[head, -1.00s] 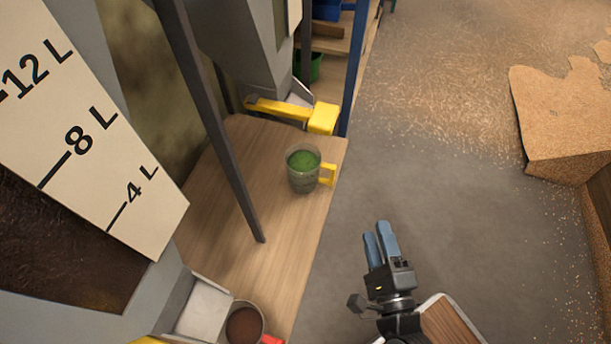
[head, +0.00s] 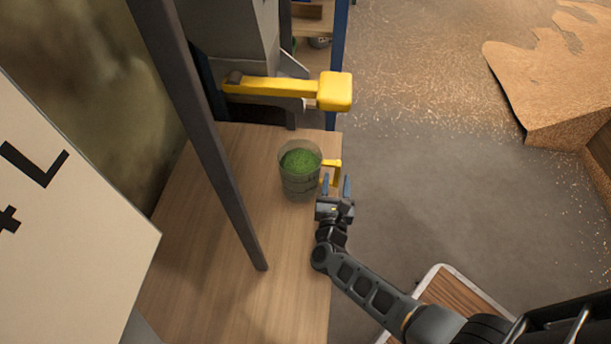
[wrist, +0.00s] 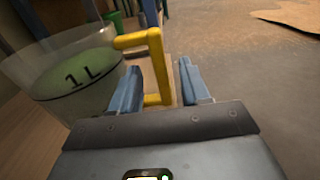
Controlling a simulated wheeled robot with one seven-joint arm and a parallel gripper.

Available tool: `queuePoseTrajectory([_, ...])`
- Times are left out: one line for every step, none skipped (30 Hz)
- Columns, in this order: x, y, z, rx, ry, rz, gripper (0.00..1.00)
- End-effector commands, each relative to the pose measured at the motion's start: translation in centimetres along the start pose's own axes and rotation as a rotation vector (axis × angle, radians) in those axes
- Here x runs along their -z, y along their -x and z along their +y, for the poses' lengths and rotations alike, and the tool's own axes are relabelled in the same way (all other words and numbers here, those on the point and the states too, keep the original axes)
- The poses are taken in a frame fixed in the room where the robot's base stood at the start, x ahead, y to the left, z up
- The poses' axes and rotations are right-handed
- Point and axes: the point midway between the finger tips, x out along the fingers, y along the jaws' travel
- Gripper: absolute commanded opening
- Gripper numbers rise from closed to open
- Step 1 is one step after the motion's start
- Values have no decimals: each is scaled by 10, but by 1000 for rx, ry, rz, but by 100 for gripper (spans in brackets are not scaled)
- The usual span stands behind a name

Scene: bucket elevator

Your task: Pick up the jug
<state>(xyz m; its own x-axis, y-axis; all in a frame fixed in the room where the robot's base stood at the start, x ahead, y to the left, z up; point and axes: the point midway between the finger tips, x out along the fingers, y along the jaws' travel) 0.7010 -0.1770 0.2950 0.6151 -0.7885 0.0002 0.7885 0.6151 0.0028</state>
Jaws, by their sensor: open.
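The jug (head: 300,174) is a clear vessel with green contents and a yellow handle on its right side. It stands upright on the wooden bench near its right edge. In the wrist view the jug (wrist: 65,75) is at the left, marked "1 L". Its yellow handle (wrist: 157,65) reaches between the blue fingers of my gripper (wrist: 160,88). My gripper is open, with one finger on each side of the handle's lower part; I cannot tell if either touches it. In the head view my gripper (head: 336,188) is at the handle, just right of the jug.
A yellow lever (head: 290,90) juts out from the grey chute behind the jug. A dark post (head: 200,140) rises from the bench (head: 220,290) left of it. Grey floor lies to the right.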

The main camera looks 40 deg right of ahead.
Motion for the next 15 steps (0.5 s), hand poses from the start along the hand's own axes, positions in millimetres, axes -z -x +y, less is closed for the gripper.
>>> queuePoseTrajectory([1, -4, 0, 1, 1, 0, 46])
queuePoseTrajectory([1, -6, 0, 0, 1, 0, 46])
queuePoseTrajectory([0, -8, 0, 0, 1, 0, 46])
queuePoseTrajectory([0, -10, 0, -1, 1, 0, 46])
queuePoseTrajectory([0, -13, 0, -1, 1, -1, 46])
queuePoseTrajectory([0, -18, 0, 0, 1, -2, 46])
queuePoseTrajectory([0, -22, 0, 0, 1, -2, 46])
queuePoseTrajectory([0, -26, 0, 0, 1, -2, 46])
queuePoseTrajectory([1, -32, 0, 0, 1, -1, 46])
queuePoseTrajectory([1, -37, 0, 0, 1, -2, 46])
queuePoseTrajectory([1, -42, 0, 0, 1, -2, 46])
queuePoseTrajectory([1, -47, 0, -1, 1, -1, 46])
queuePoseTrajectory([1, -50, 0, -1, 2, 0, 46])
queuePoseTrajectory([1, -52, 0, -1, 2, 0, 46])
queuePoseTrajectory([0, -55, 0, -1, 2, 0, 46])
